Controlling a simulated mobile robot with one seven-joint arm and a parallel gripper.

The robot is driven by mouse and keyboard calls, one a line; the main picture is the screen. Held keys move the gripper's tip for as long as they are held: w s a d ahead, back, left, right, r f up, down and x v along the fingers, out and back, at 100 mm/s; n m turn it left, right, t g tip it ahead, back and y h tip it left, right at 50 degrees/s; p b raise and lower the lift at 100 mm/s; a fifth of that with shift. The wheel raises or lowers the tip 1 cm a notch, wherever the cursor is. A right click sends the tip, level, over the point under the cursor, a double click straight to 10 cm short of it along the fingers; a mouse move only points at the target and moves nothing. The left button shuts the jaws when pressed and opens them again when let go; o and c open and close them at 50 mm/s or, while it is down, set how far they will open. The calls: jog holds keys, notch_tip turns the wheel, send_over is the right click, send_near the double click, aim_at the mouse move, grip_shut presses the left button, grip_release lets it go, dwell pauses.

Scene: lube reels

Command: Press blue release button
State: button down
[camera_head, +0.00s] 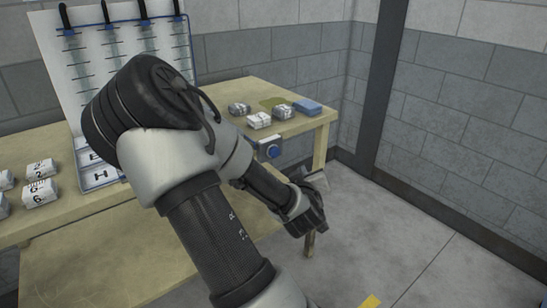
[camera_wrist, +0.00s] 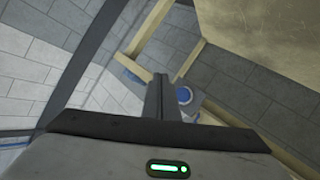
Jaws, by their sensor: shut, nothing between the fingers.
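The blue release button (camera_head: 272,152) is a round blue cap on a grey box (camera_head: 263,143) fixed to the front edge of the wooden table. In the wrist view the blue button (camera_wrist: 184,95) shows just right of my fingers, partly framed by its grey housing. My gripper (camera_wrist: 159,84) is shut and empty, its fingers pressed together. In the head view the end of my arm (camera_head: 308,205) hangs in front of the table, right of and below the button. The fingertips are hard to make out there, and I see no contact with the button.
The wooden table (camera_head: 230,92) carries grey-white blocks (camera_head: 259,120) and a blue block (camera_head: 307,107) at its right end. Several labelled white packs (camera_head: 40,192) lie at left. Open floor lies right.

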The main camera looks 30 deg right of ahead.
jog(key=w, duration=0.8)
jog(key=shift+w+a, duration=0.35)
jog(key=shift+w, duration=0.05)
jog(key=shift+w, duration=0.1)
dwell(1.9)
jog(key=shift+w, duration=0.3)
jog(key=shift+w, duration=0.5)
dwell(0.8)
jog(key=shift+s, duration=0.9)
jog(key=shift+s+d+b, duration=0.2)
jog(key=shift+s+b, duration=0.1)
jog(key=shift+s, duration=2.25)
